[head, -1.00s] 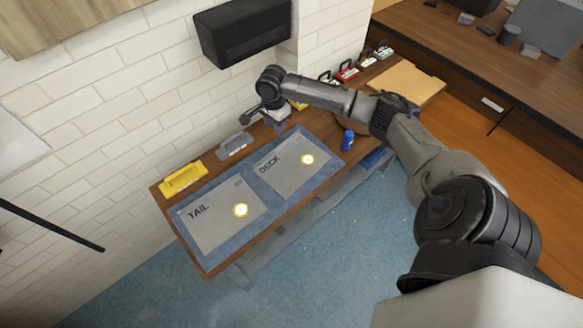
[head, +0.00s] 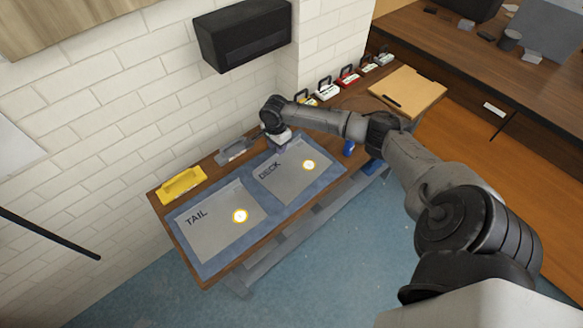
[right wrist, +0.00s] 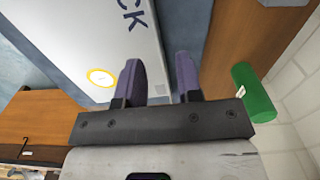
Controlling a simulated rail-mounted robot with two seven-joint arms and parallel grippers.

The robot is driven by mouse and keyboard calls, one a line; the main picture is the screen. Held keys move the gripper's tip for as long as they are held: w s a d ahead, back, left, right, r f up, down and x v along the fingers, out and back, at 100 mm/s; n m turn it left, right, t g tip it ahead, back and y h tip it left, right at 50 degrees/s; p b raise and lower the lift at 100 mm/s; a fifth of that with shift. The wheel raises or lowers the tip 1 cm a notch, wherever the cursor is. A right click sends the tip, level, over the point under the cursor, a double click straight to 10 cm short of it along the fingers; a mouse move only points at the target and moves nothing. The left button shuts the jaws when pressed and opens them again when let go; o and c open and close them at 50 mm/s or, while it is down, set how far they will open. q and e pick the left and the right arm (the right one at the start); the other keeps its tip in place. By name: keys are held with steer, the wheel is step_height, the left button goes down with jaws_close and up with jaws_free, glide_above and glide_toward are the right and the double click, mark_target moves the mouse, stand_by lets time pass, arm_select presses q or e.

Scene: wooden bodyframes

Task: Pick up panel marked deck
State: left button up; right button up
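The panel marked DECK (head: 290,180) is a flat light grey sheet lying on a blue mat (head: 232,232) on the wooden bench. A similar panel marked TAIL (head: 215,228) lies to its left. My right gripper (head: 282,146) is over the back edge of the DECK panel, partly hidden by its own wrist. In the right wrist view its two purple fingers (right wrist: 160,75) are apart with nothing held between them. The DECK panel (right wrist: 95,30) shows beyond the fingers, with its edge near them; I cannot tell whether they touch it. My left gripper is not in view.
A yellow holder (head: 182,184) and a grey holder (head: 236,151) stand along the wall side. A blue object (head: 349,148) is right of the panel. A green cylinder (right wrist: 253,92) is right of the fingers. A cardboard-coloured board (head: 408,90) lies at the far end.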

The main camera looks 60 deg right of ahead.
step_height(320, 180, down, 4)
steer(key=shift+r+b, duration=0.15)
steer(key=shift+b, duration=0.25)
steer(key=shift+r, duration=0.1)
jaws_close()
